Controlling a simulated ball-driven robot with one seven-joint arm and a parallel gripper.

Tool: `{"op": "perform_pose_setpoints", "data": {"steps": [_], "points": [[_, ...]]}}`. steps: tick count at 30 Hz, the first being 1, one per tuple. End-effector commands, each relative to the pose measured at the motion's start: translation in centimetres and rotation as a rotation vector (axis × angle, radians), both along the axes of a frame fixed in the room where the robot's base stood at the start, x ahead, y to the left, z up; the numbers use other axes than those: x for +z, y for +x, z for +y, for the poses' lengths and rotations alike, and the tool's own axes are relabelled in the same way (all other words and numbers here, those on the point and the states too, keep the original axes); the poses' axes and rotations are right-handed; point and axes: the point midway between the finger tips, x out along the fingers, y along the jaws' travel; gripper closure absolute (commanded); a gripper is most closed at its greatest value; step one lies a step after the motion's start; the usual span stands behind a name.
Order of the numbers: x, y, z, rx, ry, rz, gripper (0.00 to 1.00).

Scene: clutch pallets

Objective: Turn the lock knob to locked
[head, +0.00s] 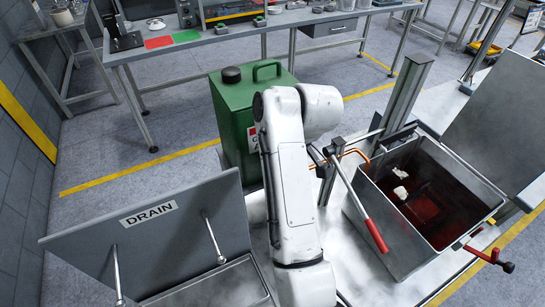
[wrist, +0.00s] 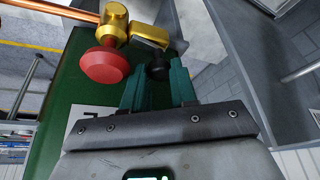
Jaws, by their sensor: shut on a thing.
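In the wrist view a small black knob (wrist: 158,69) sits below a dark block with a brass-coloured face (wrist: 149,38). My gripper (wrist: 158,78) has its two teal fingers on either side of the black knob, shut on it at the tips. A larger red knob (wrist: 105,64) on a brass fitting (wrist: 114,22) is just to the left, outside the fingers. No lock marking is readable, so I cannot tell the knob's turned position. In the head view my white arm hides the gripper and this fitting.
A green tank (head: 235,120) stands behind my arm. A red-handled lever (head: 372,232) leans by an open grey bin (head: 408,242) at right. A lid marked DRAIN (head: 165,240) stands raised at left. A long workbench (head: 230,40) runs along the back.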

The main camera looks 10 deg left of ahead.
Motion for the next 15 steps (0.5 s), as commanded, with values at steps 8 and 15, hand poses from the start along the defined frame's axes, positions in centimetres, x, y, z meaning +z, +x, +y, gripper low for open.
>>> {"op": "perform_pose_setpoints", "data": {"steps": [8, 15], "points": [[0.08, 0.21, -0.06, 0.157, 0.001, -0.003, 1.0], [0.08, 0.25, -0.03, 0.222, 0.002, -0.004, 1.0]]}}
